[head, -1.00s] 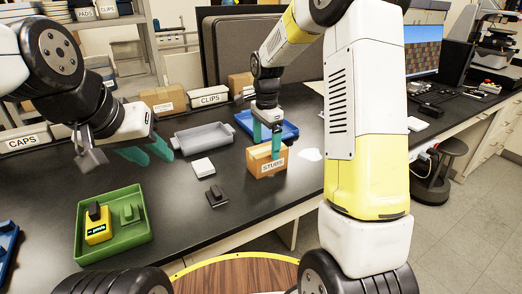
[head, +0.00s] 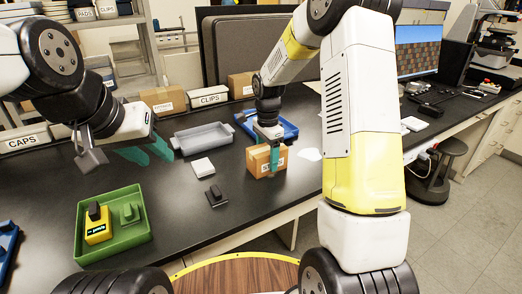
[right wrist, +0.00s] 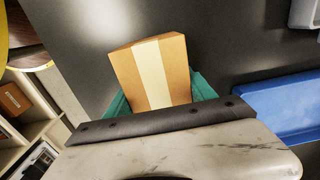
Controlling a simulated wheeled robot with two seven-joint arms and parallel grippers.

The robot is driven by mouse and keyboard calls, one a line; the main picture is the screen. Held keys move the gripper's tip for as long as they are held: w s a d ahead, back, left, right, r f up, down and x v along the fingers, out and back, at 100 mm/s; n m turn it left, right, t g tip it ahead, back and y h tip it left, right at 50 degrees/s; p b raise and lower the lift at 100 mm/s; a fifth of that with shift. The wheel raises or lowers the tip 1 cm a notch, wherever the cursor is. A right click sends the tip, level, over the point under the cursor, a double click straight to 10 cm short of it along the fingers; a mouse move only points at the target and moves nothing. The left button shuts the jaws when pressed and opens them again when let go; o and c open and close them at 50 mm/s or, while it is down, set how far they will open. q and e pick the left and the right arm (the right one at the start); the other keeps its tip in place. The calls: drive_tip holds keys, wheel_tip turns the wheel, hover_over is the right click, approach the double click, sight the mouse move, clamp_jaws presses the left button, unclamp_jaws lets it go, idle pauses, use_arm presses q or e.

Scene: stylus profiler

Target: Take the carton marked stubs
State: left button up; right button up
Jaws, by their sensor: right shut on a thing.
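The brown carton (head: 259,168) stands on the black bench; its front label, which read STUBS a second ago, is now mostly hidden behind a teal finger. My right gripper (head: 268,158) comes down over the carton from above and is shut on it. In the right wrist view the carton (right wrist: 176,72), with a pale tape strip along its top, sits between the two teal fingers. My left gripper (head: 158,156) hangs empty over the bench to the left, its teal fingers apart.
A grey tray (head: 180,147) and a blue tray (head: 290,131) lie behind the carton. A white block (head: 203,167) and a small dark device (head: 216,195) lie left of it. A green tray (head: 142,232) holds a yellow device. Other cartons and labelled bins line the back.

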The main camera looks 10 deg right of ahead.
sight(266, 148)
drive_tip(key=shift+r, duration=0.15)
drive_tip(key=shift+c, duration=0.3)
wheel_tip(266, 148, up, 4)
drive_tip(key=shift+w+a+f, duration=0.1)
drive_tip(key=shift+a+f, duration=0.05)
drive_tip(key=shift+f, duration=0.05)
drive_tip(key=a, duration=1)
drive_tip(key=w+a+r, duration=0.1)
drive_tip(key=a, duration=0.4)
drive_tip(key=shift+a+r, duration=0.1)
drive_tip(key=shift+a, duration=0.25)
drive_tip(key=o, duration=0.8)
clamp_jaws()
